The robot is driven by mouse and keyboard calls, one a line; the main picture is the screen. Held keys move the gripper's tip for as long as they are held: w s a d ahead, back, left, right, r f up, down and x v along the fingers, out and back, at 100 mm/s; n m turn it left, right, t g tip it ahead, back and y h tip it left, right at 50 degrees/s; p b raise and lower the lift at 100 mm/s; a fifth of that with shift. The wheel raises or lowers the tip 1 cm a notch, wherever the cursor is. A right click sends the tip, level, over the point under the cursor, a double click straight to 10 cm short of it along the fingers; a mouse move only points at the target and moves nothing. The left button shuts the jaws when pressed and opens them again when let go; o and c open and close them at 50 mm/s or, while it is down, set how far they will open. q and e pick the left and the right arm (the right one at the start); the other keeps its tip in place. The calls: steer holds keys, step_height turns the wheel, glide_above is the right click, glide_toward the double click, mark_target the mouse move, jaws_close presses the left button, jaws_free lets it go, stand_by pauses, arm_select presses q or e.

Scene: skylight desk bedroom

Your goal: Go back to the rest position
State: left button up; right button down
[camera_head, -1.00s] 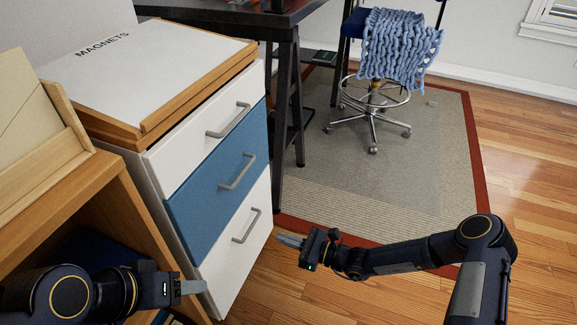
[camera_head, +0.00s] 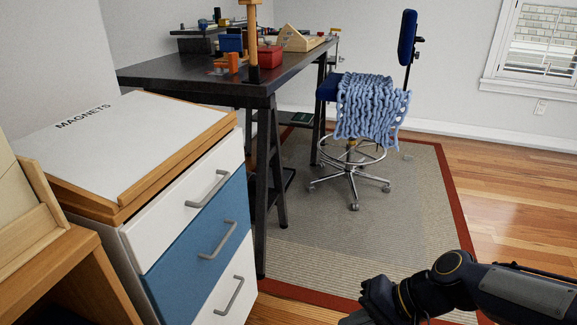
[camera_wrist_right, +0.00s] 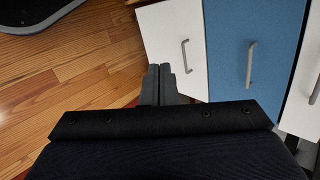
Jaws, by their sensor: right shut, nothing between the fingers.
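My right gripper (camera_wrist_right: 160,72) is shut with its two fingers together and nothing between them. In the head view my right gripper (camera_head: 352,318) is at the bottom edge, partly cut off, and its arm comes in from the lower right. It is to the right of the drawer cabinet (camera_head: 128,250) and apart from it. The cabinet has white, blue and white drawers with grey handles, and its drawers look closed. My left gripper is out of view.
A wooden shelf (camera_head: 60,260) stands at the left. A dark desk (camera_head: 190,72) with small items is behind the cabinet. A chair (camera_head: 327,88) with a blue knitted throw (camera_head: 370,108) stands on the rug (camera_head: 400,200). Wood floor (camera_head: 500,185) at the right is clear.

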steer(key=s+d+r+n+t+h, duration=0.25)
steer(key=s+d+t+h, duration=0.2)
steer(key=s+d, duration=0.5)
arm_select(q)
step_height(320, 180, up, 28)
steer(key=p, duration=2.8)
arm_select(e)
step_height(320, 180, up, 28)
steer(key=shift+s+a+f, duration=0.2)
steer(key=shift+s+a, duration=0.15)
steer(key=shift+s, duration=0.1)
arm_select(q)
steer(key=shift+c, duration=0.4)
arm_select(e)
steer(key=shift+n+g, duration=0.25)
